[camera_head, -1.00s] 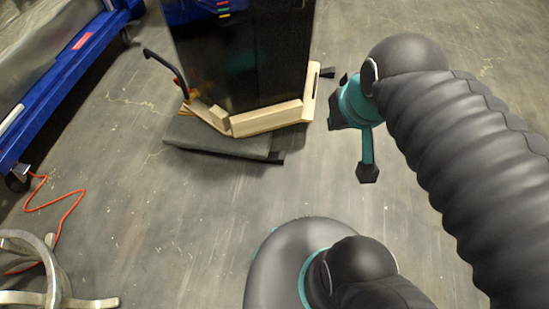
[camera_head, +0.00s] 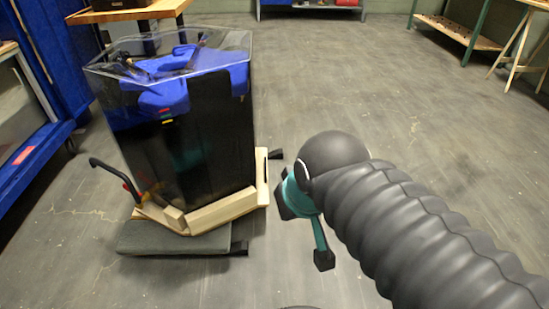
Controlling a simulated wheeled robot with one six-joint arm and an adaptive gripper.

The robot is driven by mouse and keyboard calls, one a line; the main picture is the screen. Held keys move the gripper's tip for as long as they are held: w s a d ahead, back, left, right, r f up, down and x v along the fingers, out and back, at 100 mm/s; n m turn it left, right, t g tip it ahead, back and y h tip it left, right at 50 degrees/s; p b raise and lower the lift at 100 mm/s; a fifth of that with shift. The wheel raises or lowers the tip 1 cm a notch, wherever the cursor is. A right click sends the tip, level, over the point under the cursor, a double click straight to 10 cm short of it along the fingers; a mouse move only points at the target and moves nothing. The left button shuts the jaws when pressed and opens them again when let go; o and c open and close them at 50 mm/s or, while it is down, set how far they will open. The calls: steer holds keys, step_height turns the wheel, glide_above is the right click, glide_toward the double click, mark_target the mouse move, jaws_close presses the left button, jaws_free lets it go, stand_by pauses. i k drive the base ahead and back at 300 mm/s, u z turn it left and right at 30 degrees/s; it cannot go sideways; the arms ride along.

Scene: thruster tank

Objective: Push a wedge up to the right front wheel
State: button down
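A tall clear-walled tank (camera_head: 190,110) with a dark lower part and blue material inside stands on a pale wooden base (camera_head: 222,211). The base's wheels are hidden, so I cannot make out the right front wheel. A black wedge-like block (camera_head: 240,248) lies on the floor at the right edge of the grey mat. Another dark block (camera_head: 275,154) sits behind the base's right end. My gripper (camera_head: 303,232) is to the right of the base, apart from it and from both blocks. Its black-tipped fingers are spread and nothing shows between them.
A black handle (camera_head: 112,171) sticks up at the base's left. A blue-framed cart (camera_head: 35,150) stands at the far left. A green-legged bench (camera_head: 455,32) is at the back right.

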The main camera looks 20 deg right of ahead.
mark_target(278, 153)
steer(key=z, duration=0.65)
steer(key=i, duration=0.55)
steer(key=z, duration=0.85)
steer(key=i, duration=1.45)
steer(key=u, duration=1.3)
steer(key=i, duration=0.3)
steer(key=u, duration=0.2)
